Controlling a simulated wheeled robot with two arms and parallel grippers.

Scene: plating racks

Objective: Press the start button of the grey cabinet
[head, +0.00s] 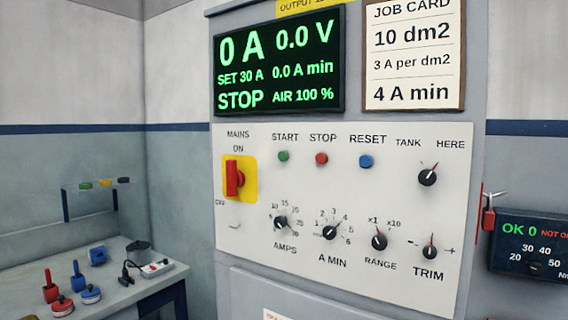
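The grey cabinet (350,283) stands in front of me with a white control panel. The green start button (284,156) is at the panel's upper left, under the label START. The red stop button (321,159) and the blue reset button (366,161) are in the same row to its right. The red mains switch (234,179) on a yellow plate is left of the start button, its handle upright. The display (279,62) reads 0 A, 0.0 V, SET 30 A, 0.0 A min, STOP, AIR 100 %. Neither gripper is in view.
Several knobs, including the amps knob (281,223), sit below the buttons. A job card (413,52) hangs upper right. A bench (110,300) with tools stands lower left. Nothing blocks the panel.

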